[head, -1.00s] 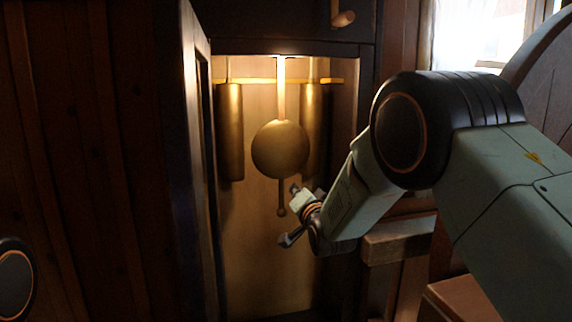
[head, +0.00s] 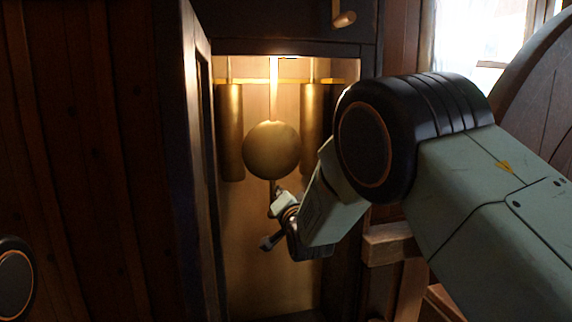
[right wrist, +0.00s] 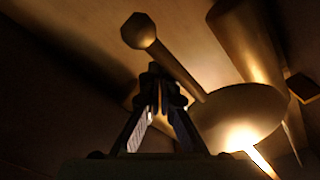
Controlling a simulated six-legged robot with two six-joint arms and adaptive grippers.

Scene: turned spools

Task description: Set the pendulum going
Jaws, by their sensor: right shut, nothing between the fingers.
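The pendulum (head: 271,150) hangs inside an open, lit clock case, a round brass bob on a flat rod. In the right wrist view its bob (right wrist: 240,115) is at the right, and its thin lower stem ends in a small knob (right wrist: 138,30) just beyond my fingers. My right gripper (head: 268,227) is inside the case, just below the bob, and hides the stem's lower end in the head view. In the right wrist view the right gripper (right wrist: 160,80) has its fingers together with nothing between them. I cannot tell whether it touches the stem. My left gripper is not in view.
Brass cylinder weights hang on both sides, the left weight (head: 230,130) and the right weight (head: 311,115). The case door (head: 200,150) stands open at the left. A wooden ledge (head: 388,243) is right of the case, beneath my right arm.

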